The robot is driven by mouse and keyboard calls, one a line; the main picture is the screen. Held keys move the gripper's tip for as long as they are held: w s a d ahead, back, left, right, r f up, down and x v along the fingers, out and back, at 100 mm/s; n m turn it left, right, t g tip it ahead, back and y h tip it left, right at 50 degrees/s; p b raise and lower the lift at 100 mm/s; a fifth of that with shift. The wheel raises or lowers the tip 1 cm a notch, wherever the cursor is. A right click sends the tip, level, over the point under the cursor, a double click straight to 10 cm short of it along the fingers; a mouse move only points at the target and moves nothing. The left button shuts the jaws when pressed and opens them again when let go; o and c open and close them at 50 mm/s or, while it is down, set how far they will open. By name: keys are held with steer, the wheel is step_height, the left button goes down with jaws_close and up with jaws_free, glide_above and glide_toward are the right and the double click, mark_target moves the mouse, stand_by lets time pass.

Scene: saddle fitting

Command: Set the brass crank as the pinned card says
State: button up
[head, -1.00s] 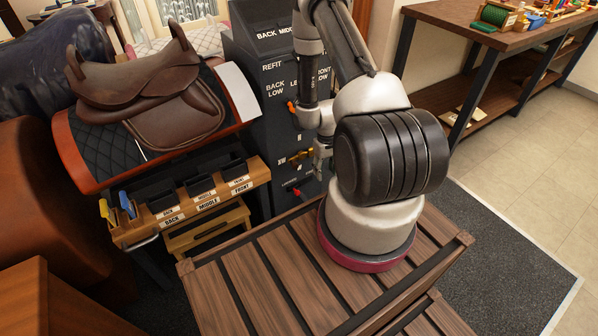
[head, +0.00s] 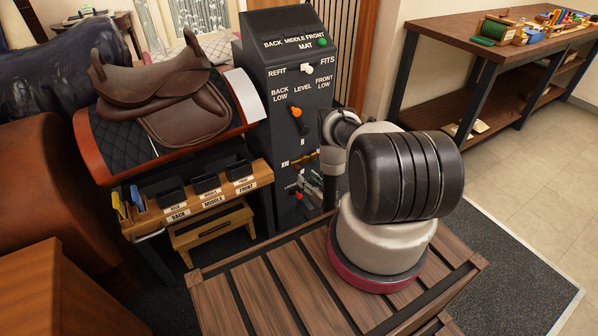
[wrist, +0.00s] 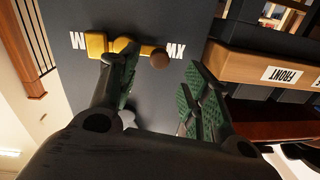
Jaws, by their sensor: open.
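The brass crank (head: 303,159) is on the lower front of the dark control panel (head: 283,75). In the wrist view the brass crank (wrist: 96,45) lies across the panel, with a round brown knob (wrist: 160,60) at its right end and white letters at both sides. My gripper (wrist: 155,82) is open, its green-padded fingers apart with nothing between them. The left finger overlaps the crank in the picture; I cannot tell if it touches. In the head view my gripper (head: 311,185) is low by the panel, partly hidden by my arm. I cannot make out a pinned card.
An orange-knobbed lever (head: 297,113), a white switch (head: 307,68), a green button (head: 323,42) and a red knob (head: 299,196) are on the panel. A wooden rack (head: 200,200) with labelled slots stands left, below the brown saddle (head: 165,85). A workbench (head: 470,40) stands back right.

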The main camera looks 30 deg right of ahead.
mark_target(299, 170)
steer(key=w, duration=0.7)
steer(key=shift+w+a, duration=0.3)
jaws_close()
